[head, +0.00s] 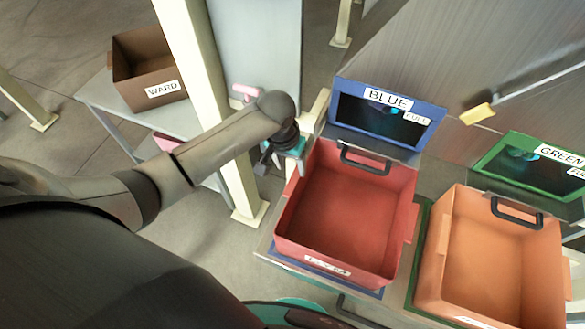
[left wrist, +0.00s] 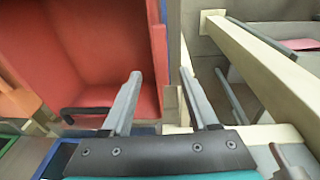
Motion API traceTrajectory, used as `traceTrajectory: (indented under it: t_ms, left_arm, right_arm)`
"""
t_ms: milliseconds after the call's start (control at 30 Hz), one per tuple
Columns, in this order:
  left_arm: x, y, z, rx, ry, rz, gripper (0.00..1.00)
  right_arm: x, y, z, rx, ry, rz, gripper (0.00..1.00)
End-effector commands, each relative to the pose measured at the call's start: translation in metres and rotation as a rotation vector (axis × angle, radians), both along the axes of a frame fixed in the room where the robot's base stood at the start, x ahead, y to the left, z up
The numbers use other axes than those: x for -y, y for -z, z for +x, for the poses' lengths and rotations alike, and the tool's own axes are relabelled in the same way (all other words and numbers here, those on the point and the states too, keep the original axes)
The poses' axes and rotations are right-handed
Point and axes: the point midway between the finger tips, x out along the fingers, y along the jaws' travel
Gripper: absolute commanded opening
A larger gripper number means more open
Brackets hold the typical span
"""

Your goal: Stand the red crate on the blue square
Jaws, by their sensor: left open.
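The red crate (head: 347,215) stands upright and looks empty, with a black handle on its far wall and a white label on its near wall. It covers most of the blue square (head: 372,293), whose blue edge shows along the crate's near side. My left gripper (head: 283,152) is at the crate's far left corner. In the left wrist view my left gripper (left wrist: 160,80) is open, its fingers pointing toward the side wall of the red crate (left wrist: 105,45). The wall's edge shows between the fingertips; I cannot tell whether they touch it. My right gripper is not in view.
An orange crate (head: 490,255) stands close on the right. Behind are a blue-framed screen (head: 384,112) reading BLUE FULL and a green-framed one (head: 530,168). A cream post (head: 205,90) stands left of the red crate. A brown WARD crate (head: 147,68) sits on a table farther left.

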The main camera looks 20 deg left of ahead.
Motion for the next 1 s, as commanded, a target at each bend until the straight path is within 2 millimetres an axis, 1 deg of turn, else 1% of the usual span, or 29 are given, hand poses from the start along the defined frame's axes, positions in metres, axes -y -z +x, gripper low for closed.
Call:
traceTrajectory:
  t_ms: [33, 100, 200, 333, 500, 1000]
  left_arm:
    - [-0.001, -0.015, -0.001, 0.001, 0.0, 0.0, 0.6]
    - [-0.002, -0.028, -0.003, 0.001, 0.0, 0.0, 0.6]
    - [-0.003, -0.043, -0.004, 0.002, 0.0, 0.0, 0.6]
    - [-0.004, -0.055, -0.007, 0.0, -0.001, 0.0, 0.6]
    - [-0.004, -0.059, -0.007, -0.002, -0.001, 0.0, 0.6]
    - [-0.004, -0.058, -0.007, -0.001, -0.001, 0.0, 0.6]
  right_arm:
    - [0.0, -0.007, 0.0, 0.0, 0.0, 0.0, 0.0]
    - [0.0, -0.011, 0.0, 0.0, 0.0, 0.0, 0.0]
    - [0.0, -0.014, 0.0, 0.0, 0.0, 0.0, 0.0]
    - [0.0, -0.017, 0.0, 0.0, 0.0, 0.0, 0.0]
    - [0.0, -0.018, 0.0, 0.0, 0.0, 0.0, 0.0]
    - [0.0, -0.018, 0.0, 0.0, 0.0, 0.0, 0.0]
